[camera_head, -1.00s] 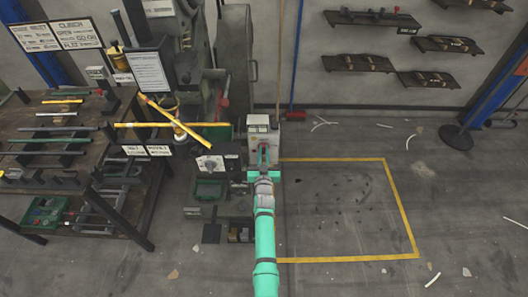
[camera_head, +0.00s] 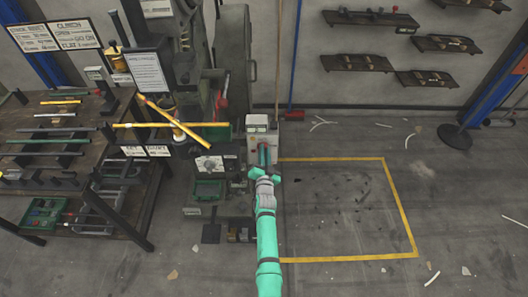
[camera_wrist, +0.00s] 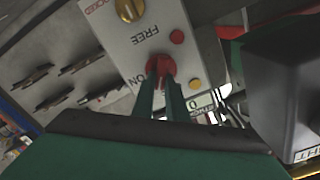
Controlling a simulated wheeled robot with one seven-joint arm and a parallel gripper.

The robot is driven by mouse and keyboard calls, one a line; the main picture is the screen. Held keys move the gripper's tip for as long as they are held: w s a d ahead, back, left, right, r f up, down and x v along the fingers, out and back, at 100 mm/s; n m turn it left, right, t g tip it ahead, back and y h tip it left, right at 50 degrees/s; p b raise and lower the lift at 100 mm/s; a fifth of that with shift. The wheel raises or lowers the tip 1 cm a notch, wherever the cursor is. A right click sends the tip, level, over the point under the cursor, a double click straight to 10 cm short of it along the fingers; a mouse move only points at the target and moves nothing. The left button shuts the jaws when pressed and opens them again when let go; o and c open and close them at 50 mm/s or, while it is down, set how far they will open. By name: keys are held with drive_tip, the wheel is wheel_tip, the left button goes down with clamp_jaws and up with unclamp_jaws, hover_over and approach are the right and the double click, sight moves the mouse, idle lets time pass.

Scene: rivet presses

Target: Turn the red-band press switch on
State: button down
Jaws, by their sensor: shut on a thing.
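The press control box (camera_head: 258,123) is a pale upright panel at the press's right side in the head view. In the wrist view, its face (camera_wrist: 140,35) carries a red rotary switch knob (camera_wrist: 160,66) with the words ON and 0 near it. My gripper (camera_wrist: 161,80) has its two green fingers closed on this red knob; the fingers hide part of it. In the head view my gripper (camera_head: 264,157) reaches the lower front of the box. The knob's exact pointing is hard to read. I cannot make out a red band on the press.
The panel also has a brass knob (camera_wrist: 129,9) by LOCKED and FREE, a red button (camera_wrist: 176,37) and a yellow lamp or button (camera_wrist: 195,84). The press's yellow crossed handle (camera_head: 174,122) stands left. A tool bench (camera_head: 60,150) is further left.

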drive_tip(key=m, duration=0.3)
drive_tip(key=f+m, duration=0.1)
drive_tip(key=m, duration=0.7)
drive_tip(key=shift+d+f, duration=0.15)
drive_tip(key=shift+d, duration=0.15)
idle(0.4)
drive_tip(key=c, duration=1.8)
unclamp_jaws()
drive_tip(key=shift+o, duration=0.2)
drive_tip(key=shift+a, duration=0.1)
